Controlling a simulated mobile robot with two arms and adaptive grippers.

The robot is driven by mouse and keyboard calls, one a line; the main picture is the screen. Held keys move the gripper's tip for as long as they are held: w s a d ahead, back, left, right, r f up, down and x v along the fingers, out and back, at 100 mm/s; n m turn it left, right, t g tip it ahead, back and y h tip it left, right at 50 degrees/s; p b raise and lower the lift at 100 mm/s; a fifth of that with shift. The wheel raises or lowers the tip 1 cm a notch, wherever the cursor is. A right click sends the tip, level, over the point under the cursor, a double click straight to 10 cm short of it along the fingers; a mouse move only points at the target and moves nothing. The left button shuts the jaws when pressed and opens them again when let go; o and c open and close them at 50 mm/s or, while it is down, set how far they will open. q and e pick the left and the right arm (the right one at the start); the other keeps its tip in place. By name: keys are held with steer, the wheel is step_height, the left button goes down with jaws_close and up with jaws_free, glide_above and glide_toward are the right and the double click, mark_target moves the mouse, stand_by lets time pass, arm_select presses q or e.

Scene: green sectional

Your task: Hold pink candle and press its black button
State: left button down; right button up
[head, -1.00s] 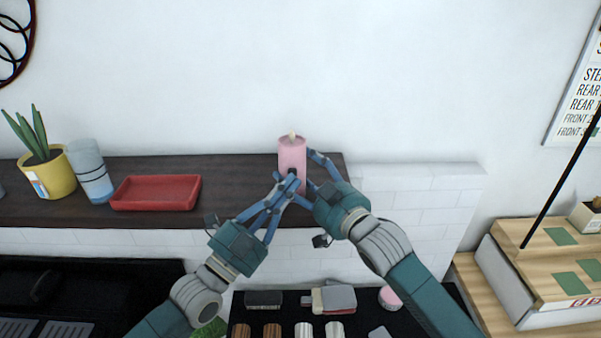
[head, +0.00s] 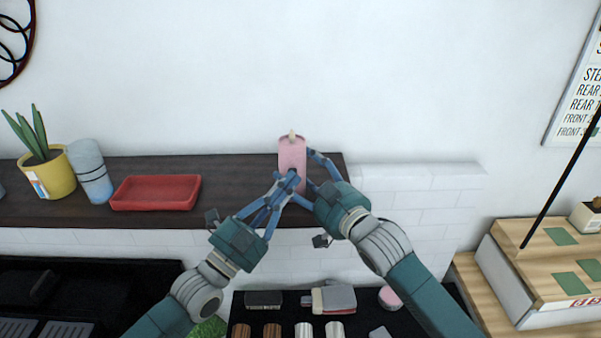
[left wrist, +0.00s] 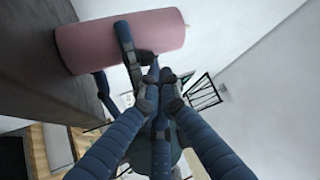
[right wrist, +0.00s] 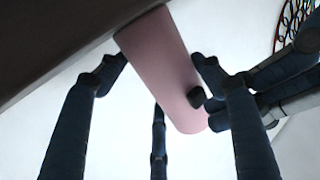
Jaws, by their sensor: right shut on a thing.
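The pink candle (head: 292,152) stands at the right end of the dark shelf, upright in the head view. My right gripper (head: 309,170) is shut on it, with fingers on its sides; in the right wrist view the candle (right wrist: 160,65) is between the fingers. The candle's black button (right wrist: 196,97) shows on its side there. My left gripper (head: 291,178) has its fingertips drawn together at the candle's front. In the left wrist view these fingertips (left wrist: 155,85) are close to the candle (left wrist: 115,40). I cannot tell whether they touch the button.
The dark shelf (head: 235,170) also holds a red tray (head: 156,192), a blue-grey cylinder (head: 90,172) and a yellow pot (head: 52,175) with a plant, all left of the candle. A white wall is behind. A dark surface with several small items is below.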

arm_select(q)
steer(key=shift+w+f, duration=0.25)
steer(key=shift+w, duration=0.35)
arm_select(e)
steer(key=shift+s+a+r, duration=0.1)
steer(key=shift+s+a, duration=0.05)
steer(key=shift+a, duration=0.05)
stand_by(0.4)
arm_select(q)
steer(key=shift+s, duration=0.1)
arm_select(e)
steer(key=shift+d, duration=0.1)
arm_select(q)
steer(key=shift+s+d+f, duration=0.1)
steer(key=shift+s+f, duration=0.05)
steer(key=shift+s, duration=0.35)
steer(key=shift+s+d+f, duration=0.1)
steer(key=shift+s, duration=0.5)
arm_select(e)
steer(key=shift+r, duration=0.1)
steer(key=shift+d, duration=0.1)
arm_select(q)
steer(key=s, duration=0.5)
steer(key=shift+s+a+r, duration=0.1)
steer(key=shift+s+r, duration=0.2)
